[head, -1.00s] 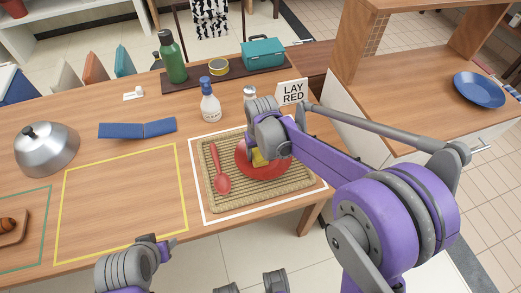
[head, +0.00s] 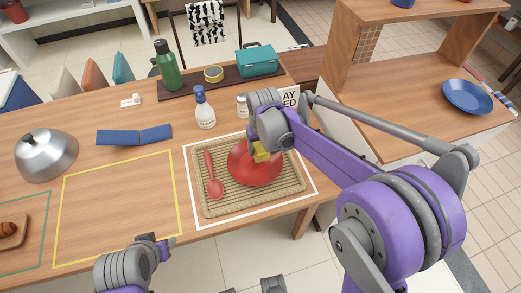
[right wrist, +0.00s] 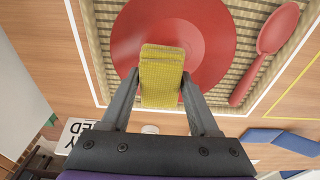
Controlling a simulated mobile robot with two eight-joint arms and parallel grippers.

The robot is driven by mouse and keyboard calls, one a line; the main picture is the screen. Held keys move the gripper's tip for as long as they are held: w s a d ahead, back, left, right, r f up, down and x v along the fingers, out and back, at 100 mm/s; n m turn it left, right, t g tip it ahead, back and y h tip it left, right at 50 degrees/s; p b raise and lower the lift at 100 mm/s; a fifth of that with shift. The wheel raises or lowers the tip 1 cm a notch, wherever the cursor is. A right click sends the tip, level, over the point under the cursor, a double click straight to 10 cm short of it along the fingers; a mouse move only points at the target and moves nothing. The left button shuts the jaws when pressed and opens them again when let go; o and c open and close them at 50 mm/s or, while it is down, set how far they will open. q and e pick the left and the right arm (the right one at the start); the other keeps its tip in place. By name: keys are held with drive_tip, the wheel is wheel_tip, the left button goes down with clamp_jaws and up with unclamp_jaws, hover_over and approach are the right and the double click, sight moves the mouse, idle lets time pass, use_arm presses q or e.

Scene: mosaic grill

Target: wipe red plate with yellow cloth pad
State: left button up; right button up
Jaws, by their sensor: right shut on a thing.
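The red plate (head: 252,170) lies on a woven placemat inside a white outline on the table. It also shows in the right wrist view (right wrist: 208,30). The yellow cloth pad (head: 262,156) is over the plate, and in the right wrist view the pad (right wrist: 161,78) sits between my fingertips. My right gripper (right wrist: 160,92) is shut on the pad, whose end overlaps the plate's rim area near the gripper; I cannot tell whether it touches the plate. My left gripper (head: 165,247) is low at the front table edge, away from the plate; its jaws are unclear.
A red spoon (head: 212,177) lies left of the plate on the placemat (head: 222,207). A white bottle (head: 204,110), a shaker (head: 242,107) and a sign (head: 289,100) stand behind. A metal dome (head: 46,152) is at left. The yellow-outlined area is clear.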

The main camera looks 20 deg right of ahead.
drive_tip(key=shift+r+p, duration=0.7)
drive_tip(key=shift+r, duration=0.75)
drive_tip(key=shift+f, duration=0.1)
